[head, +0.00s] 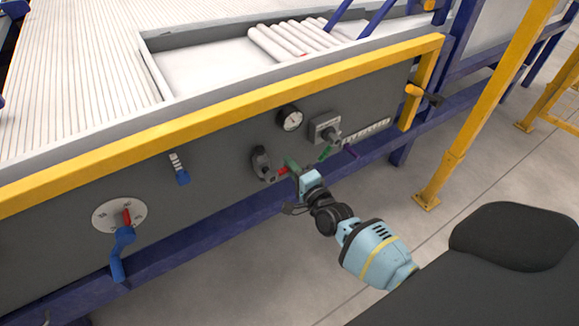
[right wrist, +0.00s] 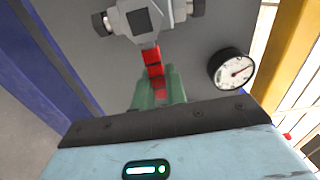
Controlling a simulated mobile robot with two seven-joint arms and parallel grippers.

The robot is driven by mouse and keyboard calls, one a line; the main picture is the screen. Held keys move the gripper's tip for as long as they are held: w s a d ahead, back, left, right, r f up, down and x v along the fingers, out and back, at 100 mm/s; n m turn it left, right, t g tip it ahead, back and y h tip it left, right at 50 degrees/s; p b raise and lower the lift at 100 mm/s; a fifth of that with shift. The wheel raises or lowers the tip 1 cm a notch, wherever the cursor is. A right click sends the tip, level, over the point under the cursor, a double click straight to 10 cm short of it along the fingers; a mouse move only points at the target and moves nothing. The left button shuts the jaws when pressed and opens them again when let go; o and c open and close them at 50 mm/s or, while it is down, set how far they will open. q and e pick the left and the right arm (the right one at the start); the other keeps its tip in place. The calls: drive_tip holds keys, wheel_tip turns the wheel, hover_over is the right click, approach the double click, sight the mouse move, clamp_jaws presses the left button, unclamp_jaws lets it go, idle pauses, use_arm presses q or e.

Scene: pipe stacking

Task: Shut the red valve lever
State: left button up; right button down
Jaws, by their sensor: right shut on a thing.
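The red valve lever (right wrist: 153,62) shows in the right wrist view, reaching from a grey valve body (right wrist: 142,20) on the panel down between my green fingertips. In the head view the red lever (head: 283,171) is a small red piece between the dark valve (head: 262,163) and my right gripper (head: 293,168). My right gripper (right wrist: 158,85) is shut on the lever, with a green finger on each side of it. The lever's far end is partly hidden by the fingers. My left gripper is not in view.
A round gauge (head: 290,118) sits above the valve; it also shows in the right wrist view (right wrist: 232,69). A grey switch box (head: 325,128) is to its right. A blue handle on a round dial (head: 105,216) is far left. A yellow rail (head: 230,105) runs above the panel.

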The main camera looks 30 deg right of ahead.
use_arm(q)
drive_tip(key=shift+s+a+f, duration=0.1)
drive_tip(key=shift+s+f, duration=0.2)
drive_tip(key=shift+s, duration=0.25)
use_arm(e)
drive_tip(key=shift+f+m, duration=0.25)
drive_tip(key=shift+m, duration=0.05)
drive_tip(key=c, duration=1.4)
unclamp_jaws()
drive_tip(key=shift+c, duration=0.2)
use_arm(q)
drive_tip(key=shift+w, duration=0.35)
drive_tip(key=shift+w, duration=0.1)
use_arm(e)
drive_tip(key=shift+s, duration=0.15)
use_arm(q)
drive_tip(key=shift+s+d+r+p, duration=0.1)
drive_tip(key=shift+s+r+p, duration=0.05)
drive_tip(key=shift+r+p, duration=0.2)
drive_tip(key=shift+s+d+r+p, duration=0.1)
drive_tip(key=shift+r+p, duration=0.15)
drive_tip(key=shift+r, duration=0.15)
use_arm(e)
drive_tip(key=s, duration=0.7)
drive_tip(key=shift+s+d, duration=0.15)
drive_tip(key=shift+s, duration=0.15)
